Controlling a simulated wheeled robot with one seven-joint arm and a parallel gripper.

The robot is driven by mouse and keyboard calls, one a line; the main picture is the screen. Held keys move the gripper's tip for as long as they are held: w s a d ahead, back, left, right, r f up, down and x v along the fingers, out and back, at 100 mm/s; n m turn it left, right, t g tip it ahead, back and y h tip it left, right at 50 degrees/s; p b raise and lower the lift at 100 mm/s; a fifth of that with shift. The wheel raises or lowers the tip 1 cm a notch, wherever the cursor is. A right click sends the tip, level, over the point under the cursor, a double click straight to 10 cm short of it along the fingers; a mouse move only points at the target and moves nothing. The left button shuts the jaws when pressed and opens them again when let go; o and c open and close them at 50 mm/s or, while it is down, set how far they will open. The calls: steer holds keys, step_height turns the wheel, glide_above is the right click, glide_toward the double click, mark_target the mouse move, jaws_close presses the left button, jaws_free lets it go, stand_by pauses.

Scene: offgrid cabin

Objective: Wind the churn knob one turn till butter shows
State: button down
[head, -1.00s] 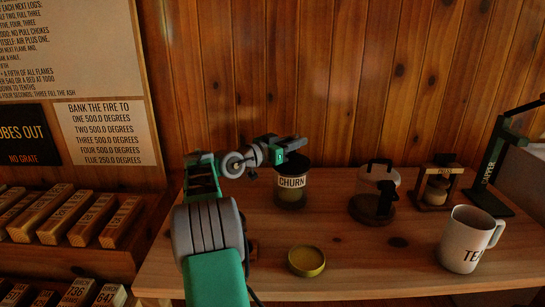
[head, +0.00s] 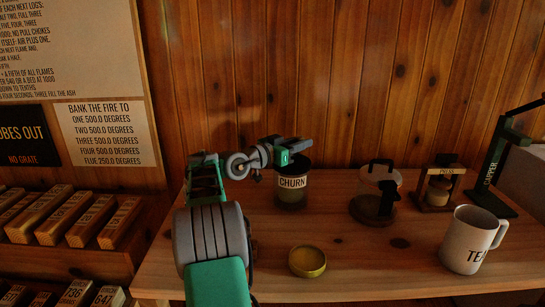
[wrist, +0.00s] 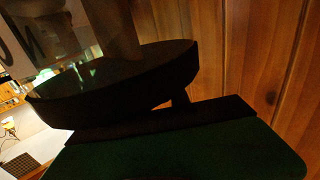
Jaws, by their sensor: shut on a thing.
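The churn (head: 292,198) is a jar with a dark lid and a white CHURN label, standing upright at the back of the bench. My gripper (head: 292,150) is at the top of the churn, shut on its knob. The knob is mostly hidden behind the gripper in the head view. In the wrist view the churn's dark lid (wrist: 120,82) fills the middle, with a short dark stub, the knob (wrist: 181,97), between it and my gripper (wrist: 165,120).
A yellow round tin (head: 307,261) lies in front of the churn. To the right stand a clear jar with a dark handle (head: 375,190), a wooden press (head: 439,188), a green capper (head: 492,165) and a TEA mug (head: 466,240). The wooden wall (head: 330,80) is close behind.

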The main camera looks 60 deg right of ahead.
steer(key=shift+s+r, duration=0.2)
steer(key=shift+r, duration=0.15)
